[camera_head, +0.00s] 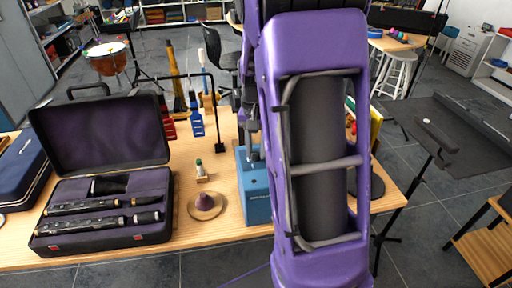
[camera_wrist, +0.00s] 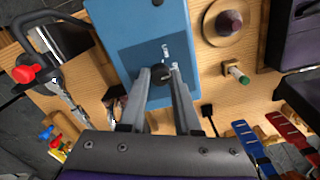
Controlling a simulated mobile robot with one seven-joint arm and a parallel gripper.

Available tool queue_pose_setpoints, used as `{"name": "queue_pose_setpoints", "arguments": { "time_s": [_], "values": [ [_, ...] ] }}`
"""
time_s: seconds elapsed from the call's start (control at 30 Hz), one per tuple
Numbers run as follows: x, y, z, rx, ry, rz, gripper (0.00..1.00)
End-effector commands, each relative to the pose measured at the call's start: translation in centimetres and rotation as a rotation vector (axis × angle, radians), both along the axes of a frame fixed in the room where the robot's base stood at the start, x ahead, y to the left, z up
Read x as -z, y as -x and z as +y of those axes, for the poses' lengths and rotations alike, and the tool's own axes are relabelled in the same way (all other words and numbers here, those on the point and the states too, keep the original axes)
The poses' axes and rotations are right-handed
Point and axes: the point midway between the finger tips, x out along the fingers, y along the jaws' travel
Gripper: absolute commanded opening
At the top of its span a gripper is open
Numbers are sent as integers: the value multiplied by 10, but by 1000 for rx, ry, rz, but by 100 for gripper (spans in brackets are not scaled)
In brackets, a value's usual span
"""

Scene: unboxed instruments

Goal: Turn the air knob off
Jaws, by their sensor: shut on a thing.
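The blue box (camera_head: 257,200) stands on the wooden table, just left of my purple arm in the head view. In the wrist view the blue box (camera_wrist: 125,30) fills the top middle, with small white markings on its face. The dark round air knob (camera_wrist: 160,72) is on that face. My gripper (camera_wrist: 160,76) has its two grey fingers on either side of the knob and is shut on it. Which way the knob is turned is too small to tell. In the head view my arm hides part of the box and most of the gripper.
An open instrument case (camera_head: 105,205) with dark instrument parts lies left on the table (camera_head: 190,250). Red and blue stands (camera_head: 196,120) are behind.

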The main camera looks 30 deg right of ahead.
Motion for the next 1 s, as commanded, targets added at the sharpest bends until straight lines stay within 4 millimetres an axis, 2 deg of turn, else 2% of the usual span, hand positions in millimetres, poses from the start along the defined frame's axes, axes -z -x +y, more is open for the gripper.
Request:
{"name": "queue_pose_setpoints", "arguments": {
  "time_s": [0.5,0.53,0.67,1.0],
  "values": [
    [-1,-1,0,17,1,-3,0],
    [-1,-1,0,17,1,-3,37],
    [-1,-1,0,17,1,-3,60],
    [-3,-1,0,16,0,-2,61]
  ]
}}
